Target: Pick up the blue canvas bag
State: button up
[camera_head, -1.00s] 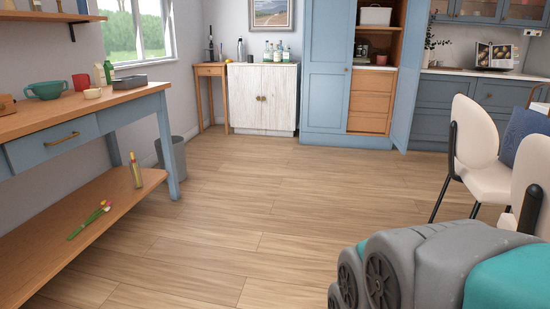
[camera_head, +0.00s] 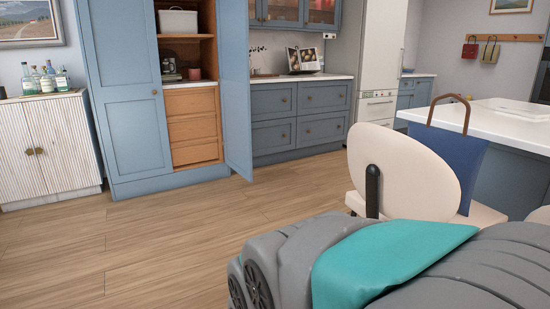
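The blue canvas bag (camera_head: 470,160) stands upright on the seat of a cream chair (camera_head: 405,170) at the right, beside the white-topped counter. Its brown handle loop (camera_head: 450,100) rises above it. The chair's backrest hides the left and lower part of the bag. My gripper is not in view.
The grey and teal body part in the foreground is mine. The white counter (camera_head: 510,112) is behind the chair at the right. An open blue cupboard door (camera_head: 236,90) juts into the room. Wooden floor (camera_head: 150,245) is clear at left and centre. Two small bags (camera_head: 480,50) hang on the far wall.

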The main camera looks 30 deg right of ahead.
aim_at(465, 154)
jog(key=i+z, duration=0.2)
jog(key=i, duration=0.4)
jog(key=i+j+z, duration=0.15)
jog(key=i, duration=0.45)
jog(key=i+j+z, duration=0.2)
jog(key=i, duration=0.4)
jog(key=i+z, duration=0.2)
jog(key=z, duration=0.2)
jog(key=i+z, duration=0.25)
jog(key=z, duration=0.2)
jog(key=i+j+z, duration=0.1)
jog(key=z, duration=0.3)
jog(key=i+j+z, duration=0.2)
jog(key=z, duration=0.2)
jog(key=i+j+z, duration=0.25)
jog(key=z, duration=0.2)
